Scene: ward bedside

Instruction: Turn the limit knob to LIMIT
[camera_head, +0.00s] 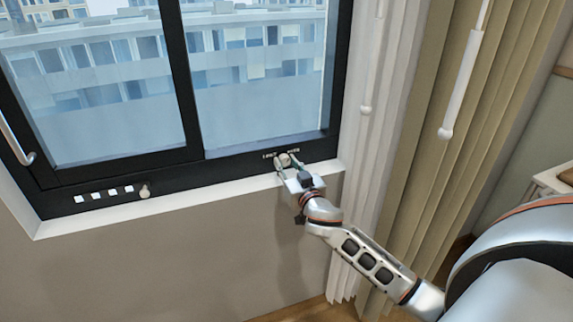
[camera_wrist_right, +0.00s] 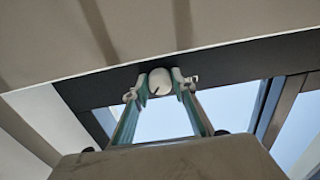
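The limit knob (camera_head: 284,159) is a small pale round knob on the dark lower rail of the window frame. Small white lettering shows on both sides of it; the left word looks like LIMIT, the right one is too blurred to read surely. My right gripper (camera_head: 287,165) reaches up to the knob from below right. In the right wrist view, the white face of the knob (camera_wrist_right: 160,82) with a dark pointer mark sits between the two fingertips (camera_wrist_right: 160,88). The fingertips appear closed on its sides. My left gripper is not in view.
A white sill (camera_head: 150,210) runs below. Curtains (camera_head: 440,130) and hanging white wands (camera_head: 460,85) are right of the window, near my right arm.

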